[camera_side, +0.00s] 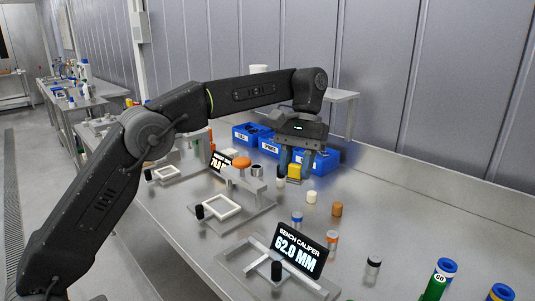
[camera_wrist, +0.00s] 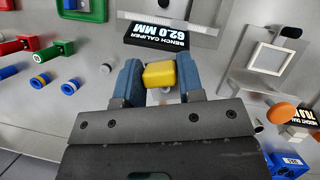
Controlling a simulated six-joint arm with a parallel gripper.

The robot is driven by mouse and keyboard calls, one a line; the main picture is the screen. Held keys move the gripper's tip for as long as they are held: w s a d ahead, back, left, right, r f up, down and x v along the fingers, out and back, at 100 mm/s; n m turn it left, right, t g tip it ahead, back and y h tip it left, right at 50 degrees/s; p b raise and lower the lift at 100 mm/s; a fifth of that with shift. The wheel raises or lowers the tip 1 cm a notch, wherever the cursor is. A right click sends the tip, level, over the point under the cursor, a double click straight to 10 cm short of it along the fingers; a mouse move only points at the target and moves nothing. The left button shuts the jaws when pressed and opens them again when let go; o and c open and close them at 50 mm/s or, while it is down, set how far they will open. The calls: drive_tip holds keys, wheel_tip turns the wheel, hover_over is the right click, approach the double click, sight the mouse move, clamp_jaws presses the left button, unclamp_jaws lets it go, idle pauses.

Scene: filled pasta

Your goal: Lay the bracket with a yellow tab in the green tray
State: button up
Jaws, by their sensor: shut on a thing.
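My gripper (camera_side: 296,165) is shut on a yellow block-shaped piece (camera_side: 294,172), held above the steel bench near the blue bins. In the wrist view the same yellow tab (camera_wrist: 160,74) sits between the blue fingers of my gripper (camera_wrist: 160,78). Most of whatever is under the tab is hidden, so I cannot make out the bracket's body. A green-rimmed tray (camera_wrist: 84,16) is partly in the wrist view at the top left, cut by the frame edge, with a small blue thing in it. The tray does not show in the side view.
Blue bins (camera_side: 318,161) stand by the wall, close to my gripper. The bench caliper display (camera_side: 297,254) reads 62.0 MM. Small cylinders (camera_side: 332,237) stand along the bench. Red and green pieces (camera_wrist: 58,47) lie below the tray in the wrist view.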

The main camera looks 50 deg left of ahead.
drive_tip(key=s+d+n+t+h, duration=0.1)
drive_tip(key=s+d+n, duration=0.35)
drive_tip(key=d, duration=0.35)
drive_tip(key=s+d+n+t+h, duration=0.1)
drive_tip(key=s+d+n+t, duration=0.15)
drive_tip(key=d+n, duration=0.4)
drive_tip(key=s+d+n+t+h, duration=0.1)
drive_tip(key=s+d+n, duration=0.25)
drive_tip(key=d, duration=0.65)
wheel_tip(320, 180, down, 15)
drive_tip(key=shift+s+r, duration=0.15)
drive_tip(key=shift+s, duration=0.3)
drive_tip(key=shift+f, duration=3.25)
drive_tip(key=shift+f, duration=0.15)
drive_tip(key=shift+f, duration=0.35)
